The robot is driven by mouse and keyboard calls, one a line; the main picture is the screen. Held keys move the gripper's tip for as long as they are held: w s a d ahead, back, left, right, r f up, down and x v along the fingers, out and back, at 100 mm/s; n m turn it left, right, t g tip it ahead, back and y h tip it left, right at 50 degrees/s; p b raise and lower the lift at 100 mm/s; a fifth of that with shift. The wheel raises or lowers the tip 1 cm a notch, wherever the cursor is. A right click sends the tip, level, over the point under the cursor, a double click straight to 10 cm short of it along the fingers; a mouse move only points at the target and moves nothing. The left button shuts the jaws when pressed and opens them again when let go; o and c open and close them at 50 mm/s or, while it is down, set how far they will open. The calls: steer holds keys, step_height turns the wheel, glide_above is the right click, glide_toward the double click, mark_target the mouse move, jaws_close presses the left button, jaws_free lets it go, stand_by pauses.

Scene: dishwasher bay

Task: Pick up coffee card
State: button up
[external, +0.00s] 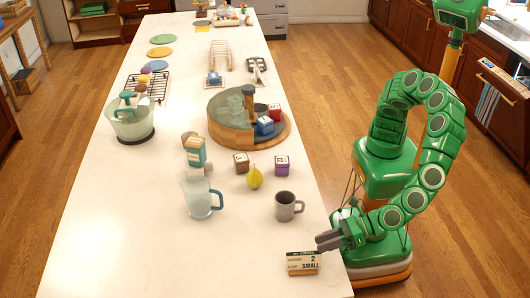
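The coffee card (302,264) is a small cream card with a dark green top band and the words "2" and "SMALL". It stands near the front right edge of the white counter (150,240) in the external view. My gripper (320,242) is just above and to the right of the card, with its grey fingers pointing left over the counter edge. The fingers appear apart from the card. Their gap is too small to judge here.
A grey mug (287,206) stands behind the card, with a glass pitcher (198,199) to its left. A yellow pear (255,178), small boxes (282,165) and a round wooden tray (223,133) are farther back. The counter left of the card is clear.

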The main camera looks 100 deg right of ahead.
mark_target(305, 255)
steer(key=shift+s+a+f+n+y, duration=0.3)
steer(key=shift+s+a+f, duration=0.25)
steer(key=shift+a+f, duration=0.2)
steer(key=shift+w+f, duration=0.1)
steer(key=shift+w, duration=0.1)
steer(key=shift+r+x, duration=0.2)
steer(key=shift+x, duration=3.45)
steer(key=shift+w+d, duration=0.1)
steer(key=shift+d, duration=0.15)
jaws_close()
